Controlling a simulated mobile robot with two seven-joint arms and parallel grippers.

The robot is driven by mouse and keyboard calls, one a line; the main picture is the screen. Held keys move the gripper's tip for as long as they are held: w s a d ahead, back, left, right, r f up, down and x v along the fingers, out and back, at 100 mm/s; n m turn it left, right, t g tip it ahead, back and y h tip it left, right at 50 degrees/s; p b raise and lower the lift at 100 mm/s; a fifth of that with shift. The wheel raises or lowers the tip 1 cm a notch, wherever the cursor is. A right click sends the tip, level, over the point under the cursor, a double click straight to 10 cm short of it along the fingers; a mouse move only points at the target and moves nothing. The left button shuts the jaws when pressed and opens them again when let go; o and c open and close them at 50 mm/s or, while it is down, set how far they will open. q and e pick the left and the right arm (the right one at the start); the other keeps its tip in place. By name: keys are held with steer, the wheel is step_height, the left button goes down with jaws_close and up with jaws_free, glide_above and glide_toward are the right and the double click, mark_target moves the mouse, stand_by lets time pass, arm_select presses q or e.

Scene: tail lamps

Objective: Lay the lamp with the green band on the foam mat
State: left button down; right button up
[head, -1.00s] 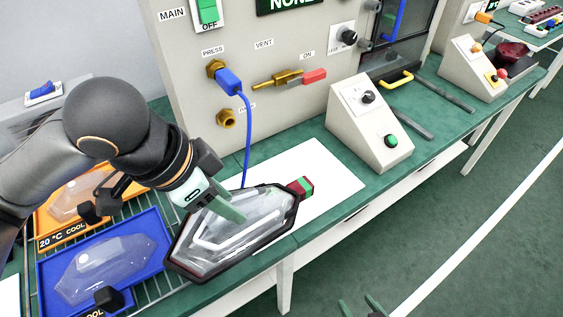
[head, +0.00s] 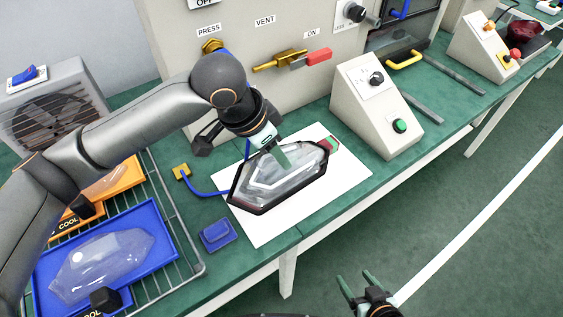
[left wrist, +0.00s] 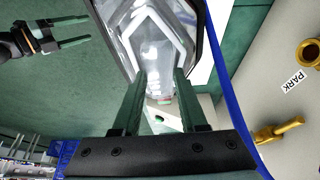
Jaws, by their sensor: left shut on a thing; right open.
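A clear lamp (head: 290,180) with a dark rim has a red end with a green band (head: 331,144). My left gripper (head: 283,158) is shut on it. The lamp also shows between and beyond the fingers (left wrist: 158,88) in the left wrist view (left wrist: 150,40). The lamp is over the white foam mat (head: 264,230) on the green bench; I cannot tell whether it touches the mat. It hides the mat's middle. My right gripper (head: 357,290) is open and empty in front of the bench, and it also shows in the left wrist view (left wrist: 70,33).
A blue tray (head: 160,262) with a clear lens and an orange tray (head: 130,178) stand on a wire rack at left. A blue hose (head: 205,192) and a blue block (head: 217,234) lie left of the mat. A sloped control box (head: 375,125) stands right of it.

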arm_select(q)
steer(key=shift+w+d+f, duration=0.4)
steer(key=shift+w+f, duration=0.25)
steer(key=shift+f, duration=1.75)
steer(key=shift+f, duration=0.1)
steer(key=shift+c, duration=2.2)
jaws_free()
steer(key=shift+f, duration=0.1)
steer(key=shift+r, duration=0.4)
steer(key=p+v, duration=0.1)
steer(key=v, duration=1)
steer(key=shift+a+r, duration=0.1)
steer(key=shift+r, duration=0.2)
